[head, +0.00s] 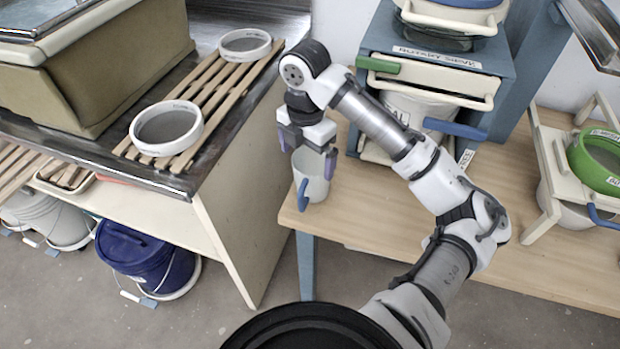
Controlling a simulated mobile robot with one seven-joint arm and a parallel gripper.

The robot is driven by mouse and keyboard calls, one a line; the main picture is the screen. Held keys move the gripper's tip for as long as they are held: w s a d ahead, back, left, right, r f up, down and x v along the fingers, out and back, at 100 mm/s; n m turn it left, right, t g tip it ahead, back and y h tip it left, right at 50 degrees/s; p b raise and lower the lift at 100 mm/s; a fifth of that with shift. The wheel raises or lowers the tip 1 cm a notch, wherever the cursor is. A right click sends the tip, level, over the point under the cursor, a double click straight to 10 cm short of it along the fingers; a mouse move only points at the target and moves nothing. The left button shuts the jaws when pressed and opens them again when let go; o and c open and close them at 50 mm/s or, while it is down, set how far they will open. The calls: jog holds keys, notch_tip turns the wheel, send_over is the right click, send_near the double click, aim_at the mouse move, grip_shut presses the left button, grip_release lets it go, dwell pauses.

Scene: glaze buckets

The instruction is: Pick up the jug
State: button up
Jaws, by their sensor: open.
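The jug (314,172) is a pale, nearly white vessel with a blue handle (302,195) at its lower left side. It stands upright at the left end of the wooden table. My gripper (308,152) is open, pointing down over the top of the jug. One finger shows at the jug's upper left and the other at its upper right. The gripper body hides part of the jug's rim. I cannot tell whether the fingers touch the jug.
The wooden table (450,215) has a blue rotary sieve stand (505,85) behind my arm and a green sieve (597,160) at right. A counter at left holds a slatted rack with two white-rimmed sieves (166,128). A blue bucket (145,258) stands below.

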jog(key=shift+d+f+p, duration=0.15)
jog(key=shift+f+p, duration=0.2)
jog(key=shift+f, duration=1.4)
jog(key=shift+d+f+p, duration=0.15)
jog(key=shift+f+p, duration=0.15)
jog(key=shift+f, duration=1.4)
jog(key=shift+s, duration=0.1)
jog(key=c, duration=1)
